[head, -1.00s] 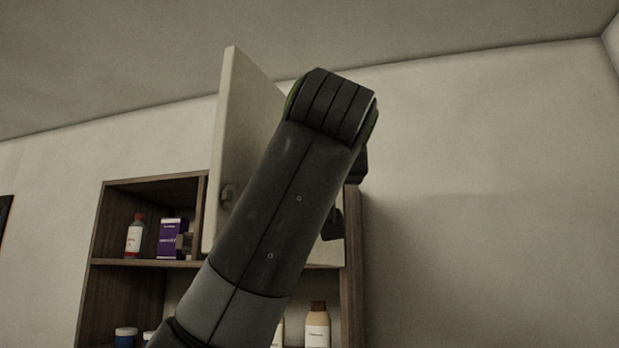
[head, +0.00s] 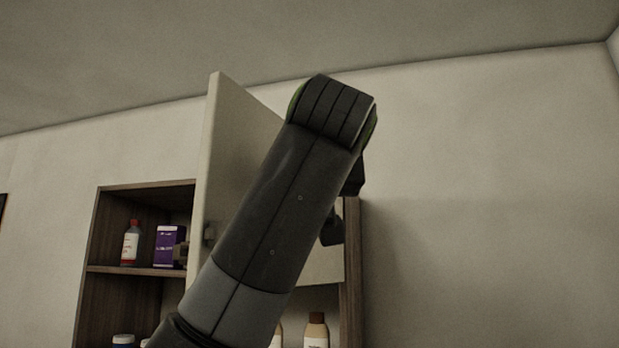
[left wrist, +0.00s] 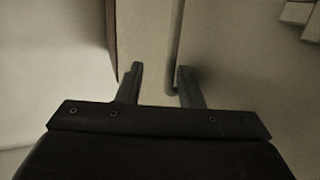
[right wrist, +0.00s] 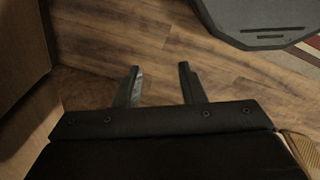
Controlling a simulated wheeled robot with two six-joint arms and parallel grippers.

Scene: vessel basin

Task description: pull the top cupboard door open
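The pale top cupboard door (head: 240,135) stands swung out from the wooden cupboard in the head view, its free edge on the left. A small grey piece (head: 209,235), probably a handle part, shows near that edge. My left arm crosses in front of the door and hides much of it. The left gripper's fingertips are hidden in the head view. In the left wrist view my left gripper (left wrist: 158,80) is open, with a pale surface beyond and between its fingers; contact cannot be told. My right gripper (right wrist: 159,75) is open and empty above the floor.
The cupboard's upper shelf (head: 135,270) holds a red-capped bottle (head: 131,242) and a purple box (head: 167,246). More bottles (head: 316,330) stand below. Bare wall is to the right. The right wrist view shows wood floor (right wrist: 110,45) and a dark base (right wrist: 255,20).

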